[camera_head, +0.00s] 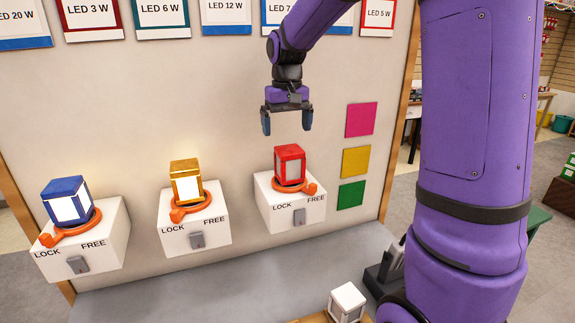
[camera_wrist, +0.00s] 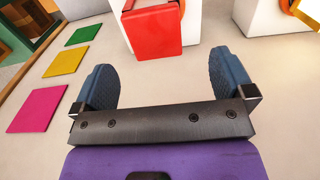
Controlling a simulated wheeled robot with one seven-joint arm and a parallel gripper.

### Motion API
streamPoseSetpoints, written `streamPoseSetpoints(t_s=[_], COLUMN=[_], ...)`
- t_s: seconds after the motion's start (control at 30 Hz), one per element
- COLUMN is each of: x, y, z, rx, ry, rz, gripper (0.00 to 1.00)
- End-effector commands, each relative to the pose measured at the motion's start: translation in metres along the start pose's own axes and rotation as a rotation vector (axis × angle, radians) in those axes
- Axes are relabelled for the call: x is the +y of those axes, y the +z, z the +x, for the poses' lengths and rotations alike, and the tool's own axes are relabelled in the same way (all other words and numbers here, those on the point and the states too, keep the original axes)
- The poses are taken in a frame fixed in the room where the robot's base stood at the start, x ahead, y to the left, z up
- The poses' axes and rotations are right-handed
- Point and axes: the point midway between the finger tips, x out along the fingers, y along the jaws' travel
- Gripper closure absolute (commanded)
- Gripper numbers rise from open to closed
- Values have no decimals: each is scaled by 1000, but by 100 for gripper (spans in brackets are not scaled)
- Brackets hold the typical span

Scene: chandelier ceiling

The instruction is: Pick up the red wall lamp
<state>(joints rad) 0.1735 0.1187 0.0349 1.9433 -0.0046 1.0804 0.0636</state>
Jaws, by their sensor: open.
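The red wall lamp (camera_head: 289,164) is a red box with a pale panel. It sits in an orange ring with a handle (camera_head: 310,188) on a white block marked LOCK and FREE. The ring's handle points right, near the word FREE. My gripper (camera_head: 287,125) is open and empty, fingers pointing down, above the lamp and apart from it. In the wrist view the red lamp (camera_wrist: 152,32) shows beyond and between the two blue fingers of my gripper (camera_wrist: 163,75). The ring under the lamp is hidden there.
A yellow lamp (camera_head: 186,183) and a blue lamp (camera_head: 66,201) stand on similar blocks to the left. Pink (camera_head: 361,119), yellow (camera_head: 356,161) and green (camera_head: 351,194) squares are on the wall panel at right. A white lamp (camera_head: 347,302) is at the bottom. LED signs hang above.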

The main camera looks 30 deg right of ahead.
Motion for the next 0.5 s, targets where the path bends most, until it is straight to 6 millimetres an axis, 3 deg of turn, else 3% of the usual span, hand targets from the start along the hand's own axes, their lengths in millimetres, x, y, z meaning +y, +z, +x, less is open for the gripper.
streamPoseSetpoints(t_s=[0.1, 0.37, 0.5], x=[0, 2, 6], y=[0, 0, 0], z=[17, 34, 54], rx=[-3, -1, -3], ry=[0, 0, 0], rz=[0, 0, 1], gripper=[0, 0, 0])
